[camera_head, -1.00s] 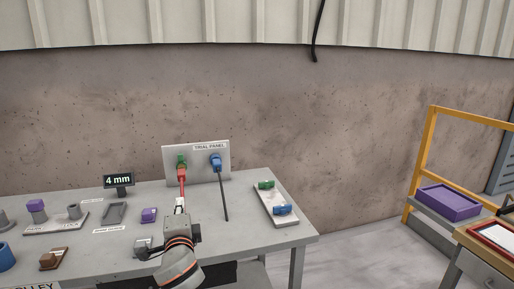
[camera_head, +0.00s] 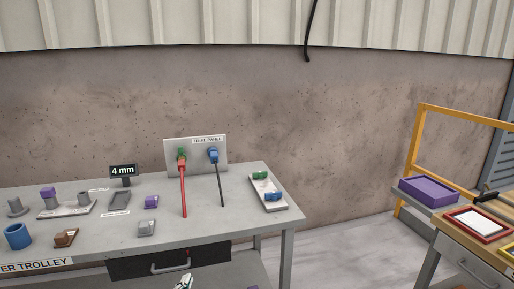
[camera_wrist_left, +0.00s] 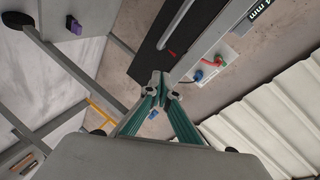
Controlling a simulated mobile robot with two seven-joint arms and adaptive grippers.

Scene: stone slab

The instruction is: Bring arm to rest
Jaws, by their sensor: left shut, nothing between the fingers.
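My left gripper (camera_wrist_left: 160,82) is shut and empty in the left wrist view, its fingertips together. In the head view only its tip (camera_head: 184,282) shows at the bottom edge, in front of the trolley and below its top. The rest of my left arm is out of that view. My right gripper is in neither view.
A tray (camera_head: 262,196) with a green and a blue connector lies right of the panel. A 4 mm display (camera_head: 122,172) and several small parts stand on the left. A purple bin (camera_head: 429,191) and a red-framed tray (camera_head: 474,222) are far right. Floor is clear between.

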